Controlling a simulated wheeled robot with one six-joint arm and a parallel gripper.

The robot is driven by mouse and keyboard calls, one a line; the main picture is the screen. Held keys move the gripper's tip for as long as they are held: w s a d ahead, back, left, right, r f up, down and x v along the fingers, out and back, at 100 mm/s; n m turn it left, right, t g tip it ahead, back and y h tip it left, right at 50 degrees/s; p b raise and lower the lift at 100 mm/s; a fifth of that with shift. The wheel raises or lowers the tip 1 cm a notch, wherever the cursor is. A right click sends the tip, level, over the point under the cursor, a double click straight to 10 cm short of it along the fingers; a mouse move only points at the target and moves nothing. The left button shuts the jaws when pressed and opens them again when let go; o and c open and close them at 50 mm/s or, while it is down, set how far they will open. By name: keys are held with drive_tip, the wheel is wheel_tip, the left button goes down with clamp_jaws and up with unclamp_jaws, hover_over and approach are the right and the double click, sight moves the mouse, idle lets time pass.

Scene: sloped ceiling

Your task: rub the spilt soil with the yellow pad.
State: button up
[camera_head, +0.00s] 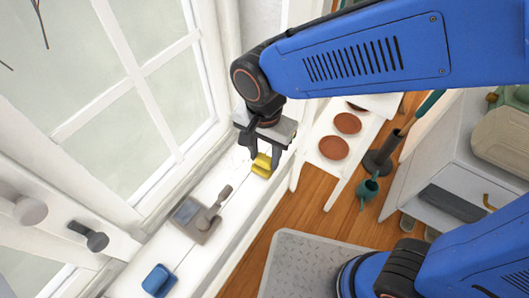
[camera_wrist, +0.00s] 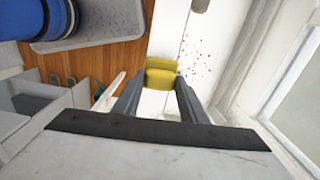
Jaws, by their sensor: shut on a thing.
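The yellow pad (camera_head: 262,166) is between the fingers of my gripper (camera_head: 264,158), low over the white window sill. My gripper is shut on the pad. In the wrist view the pad (camera_wrist: 161,74) shows between the fingertips (camera_wrist: 158,84). The spilt soil (camera_wrist: 197,57) is a scatter of small dark specks on the white sill, beside and beyond the pad in the wrist view. In the head view only faint specks show left of the pad. I cannot tell whether the pad touches the sill.
A grey dustpan with a brush (camera_head: 197,217) and a blue object (camera_head: 158,281) lie further along the sill (camera_head: 225,245). The window frame (camera_head: 165,150) borders the sill. Terracotta saucers (camera_head: 334,148) sit on a white stand, with a green watering can (camera_head: 368,188) nearby.

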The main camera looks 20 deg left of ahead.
drive_tip(key=shift+f, duration=0.45)
